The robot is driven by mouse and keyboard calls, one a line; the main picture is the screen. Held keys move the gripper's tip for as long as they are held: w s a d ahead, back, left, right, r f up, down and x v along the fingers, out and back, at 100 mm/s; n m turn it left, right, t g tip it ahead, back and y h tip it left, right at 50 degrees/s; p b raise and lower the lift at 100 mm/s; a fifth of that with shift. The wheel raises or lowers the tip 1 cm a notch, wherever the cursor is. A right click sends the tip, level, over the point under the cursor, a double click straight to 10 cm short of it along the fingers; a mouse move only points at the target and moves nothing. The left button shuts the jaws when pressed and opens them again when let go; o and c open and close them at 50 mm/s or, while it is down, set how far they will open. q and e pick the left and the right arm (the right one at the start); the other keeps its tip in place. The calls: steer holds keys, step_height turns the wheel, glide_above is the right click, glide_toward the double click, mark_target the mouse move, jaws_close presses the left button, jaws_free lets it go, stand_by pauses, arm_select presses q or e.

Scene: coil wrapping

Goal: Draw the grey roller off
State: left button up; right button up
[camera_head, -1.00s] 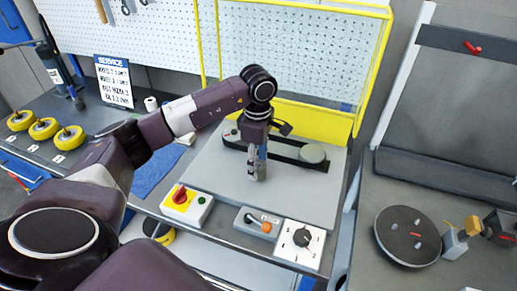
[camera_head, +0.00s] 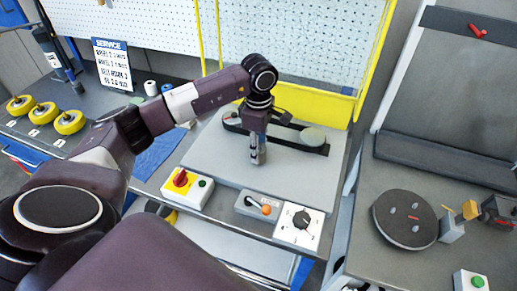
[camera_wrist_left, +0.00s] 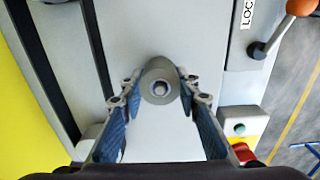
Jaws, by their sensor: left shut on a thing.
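The grey roller (camera_wrist_left: 160,82) shows end-on in the left wrist view, with a round metal shaft end or bolt at its middle. My left gripper (camera_wrist_left: 160,95) is shut on it, one blue-padded finger on each side. In the head view my left gripper (camera_head: 257,156) points down over the light grey plate (camera_head: 225,160), in front of the black belt (camera_head: 284,140). The roller is mostly hidden by the fingers there, and I cannot tell whether it still sits fully on its shaft. My right gripper is not in view.
A yellow guard frame (camera_head: 320,107) stands behind. In front are a red-knob box (camera_head: 187,188), an orange-handled lever box (camera_head: 257,205) and a dial box (camera_head: 299,226). Yellow wheels (camera_head: 45,117) lie at left; a dark disc (camera_head: 400,232) lies right.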

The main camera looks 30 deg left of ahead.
arm_select(q)
steer(key=c, duration=0.5)
steer(key=shift+r, duration=0.1)
steer(key=shift+r, duration=0.15)
steer(key=shift+r+p, duration=2.3)
steer(key=shift+r, duration=1.6)
jaws_close()
steer(key=shift+d, duration=0.1)
